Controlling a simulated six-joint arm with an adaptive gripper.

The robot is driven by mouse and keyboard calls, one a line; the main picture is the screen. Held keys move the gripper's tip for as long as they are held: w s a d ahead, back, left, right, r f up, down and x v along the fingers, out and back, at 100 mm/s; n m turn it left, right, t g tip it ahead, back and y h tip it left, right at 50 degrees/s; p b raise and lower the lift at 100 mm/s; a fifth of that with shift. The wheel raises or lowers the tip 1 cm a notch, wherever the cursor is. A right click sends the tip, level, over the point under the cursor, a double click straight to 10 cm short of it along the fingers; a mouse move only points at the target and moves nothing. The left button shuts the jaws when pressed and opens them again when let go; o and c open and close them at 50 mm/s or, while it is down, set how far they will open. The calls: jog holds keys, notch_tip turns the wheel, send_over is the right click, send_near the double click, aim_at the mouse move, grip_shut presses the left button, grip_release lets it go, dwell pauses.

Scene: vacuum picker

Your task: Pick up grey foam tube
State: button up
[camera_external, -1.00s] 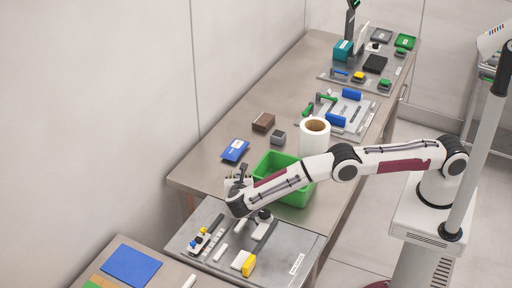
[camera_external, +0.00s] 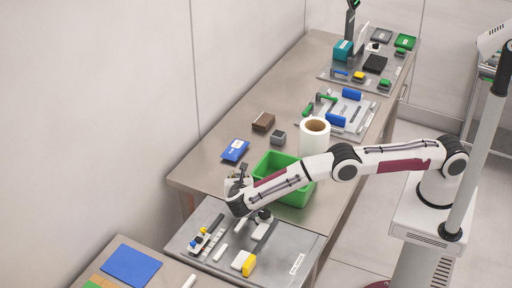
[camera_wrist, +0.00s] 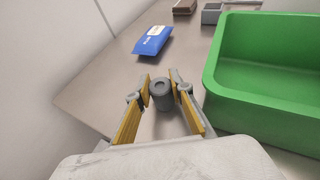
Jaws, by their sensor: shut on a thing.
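The grey foam tube (camera_wrist: 162,96) is a short, hollow cylinder in the wrist view, with its round open end showing. My gripper (camera_wrist: 162,88) is shut on it, with a yellow-padded finger on each side. In the external view my gripper (camera_external: 242,174) is at the near end of the long bench, just left of the green bin. The tube is too small to make out there.
The green bin (camera_wrist: 262,99) stands close to the right of my gripper. A blue packet (camera_wrist: 153,40) lies beyond it on the bench. A white roll (camera_external: 314,139), a brown block (camera_external: 263,122) and a small grey box (camera_external: 278,137) stand farther back. A tool tray (camera_external: 196,216) lies nearer.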

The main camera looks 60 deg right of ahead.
aim_at(239, 174)
jog(key=shift+r, duration=5)
